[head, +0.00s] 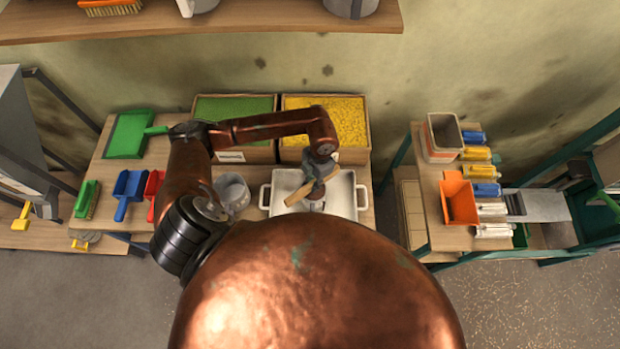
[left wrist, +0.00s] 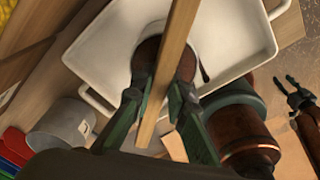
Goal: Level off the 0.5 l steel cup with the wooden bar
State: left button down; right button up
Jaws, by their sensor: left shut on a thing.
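My left gripper (head: 321,183) is shut on the wooden bar (head: 299,194). In the left wrist view, the bar (left wrist: 170,70) runs lengthwise between the dark green fingers (left wrist: 160,92). The steel cup (left wrist: 194,45) is in the white tray (left wrist: 108,45), under the bar. It shows a pale rim, a dark handle and reddish-brown contents; fingers and bar hide much of it. I cannot tell whether the bar touches the rim. My right gripper (left wrist: 287,82) shows small at the right of that view, its fingers apart and empty.
The white tray (head: 344,198) sits on the wooden table, a grey metal pot (head: 233,192) to its left. Boxes of green (head: 235,108) and yellow grain (head: 350,122) stand behind. Green, blue and red scoops lie left. A side table at right holds an orange scoop (head: 459,202).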

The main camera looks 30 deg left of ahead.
pick_arm(q)
jog(key=s+d+r+p, duration=0.2)
jog(key=d+r+p, duration=0.1)
jog(key=d, duration=0.4)
jog(key=shift+s+r, duration=0.4)
jog(key=shift+r, duration=0.4)
dwell(0.7)
jog(key=shift+d, duration=0.1)
